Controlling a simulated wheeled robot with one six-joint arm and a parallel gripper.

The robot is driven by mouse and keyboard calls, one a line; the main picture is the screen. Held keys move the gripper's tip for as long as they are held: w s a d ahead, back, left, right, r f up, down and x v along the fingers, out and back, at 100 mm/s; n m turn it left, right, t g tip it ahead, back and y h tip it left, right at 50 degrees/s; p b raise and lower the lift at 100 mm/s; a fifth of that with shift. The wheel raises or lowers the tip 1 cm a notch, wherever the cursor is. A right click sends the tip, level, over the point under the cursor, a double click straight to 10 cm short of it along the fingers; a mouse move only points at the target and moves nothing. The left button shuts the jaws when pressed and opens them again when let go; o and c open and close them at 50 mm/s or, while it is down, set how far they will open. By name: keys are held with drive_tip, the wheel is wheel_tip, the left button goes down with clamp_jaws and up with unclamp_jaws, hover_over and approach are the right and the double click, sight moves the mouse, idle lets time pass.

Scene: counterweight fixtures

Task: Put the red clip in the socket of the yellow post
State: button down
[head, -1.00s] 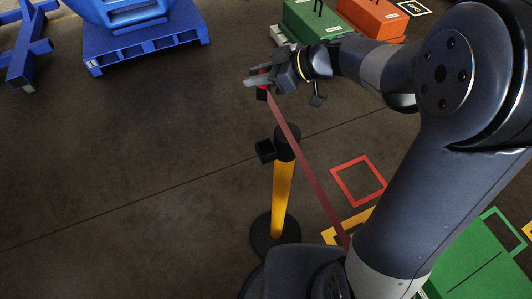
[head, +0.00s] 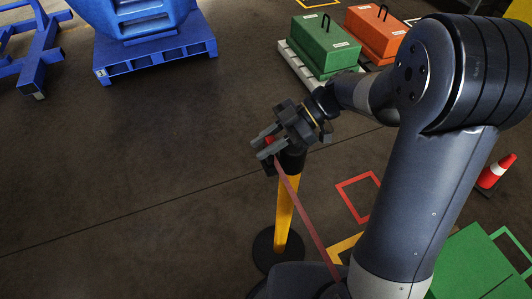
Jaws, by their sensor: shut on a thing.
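My gripper (head: 263,149) is shut on the red clip (head: 269,141), which shows between its fingers. A dark red belt (head: 304,212) runs from the clip down to the lower right and passes behind my arm. The yellow post (head: 284,218) stands upright on a round black base (head: 266,250), with a black top (head: 292,162). My gripper is in front of or over the post's top in the head view. The socket is hidden behind my gripper, and I cannot tell whether the clip touches it.
A blue pallet (head: 150,63) and a blue frame (head: 35,60) stand at the upper left. Green (head: 325,45) and orange (head: 376,33) handled weights stand at the back. The floor to the left is clear.

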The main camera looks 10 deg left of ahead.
sight(267, 162)
drive_tip(key=shift+s+d+f, duration=0.1)
drive_tip(key=shift+f, duration=0.85)
drive_tip(key=shift+s+d+f, duration=0.1)
drive_tip(key=shift+f, duration=0.85)
drive_tip(key=c, duration=1.3)
unclamp_jaws()
drive_tip(key=shift+b, duration=0.3)
drive_tip(key=shift+o, duration=0.5)
drive_tip(key=v, duration=1.2)
drive_tip(key=shift+w+a+r+p, duration=0.15)
drive_tip(key=shift+w+p, duration=0.05)
drive_tip(key=shift+p, duration=0.2)
drive_tip(key=shift+a, duration=0.1)
drive_tip(key=x, duration=1.1)
drive_tip(key=shift+s+a, duration=0.2)
drive_tip(key=shift+s, duration=0.05)
wheel_tip(267, 162, up, 3)
drive_tip(key=shift+a+r, duration=0.15)
drive_tip(key=shift+r, duration=0.8)
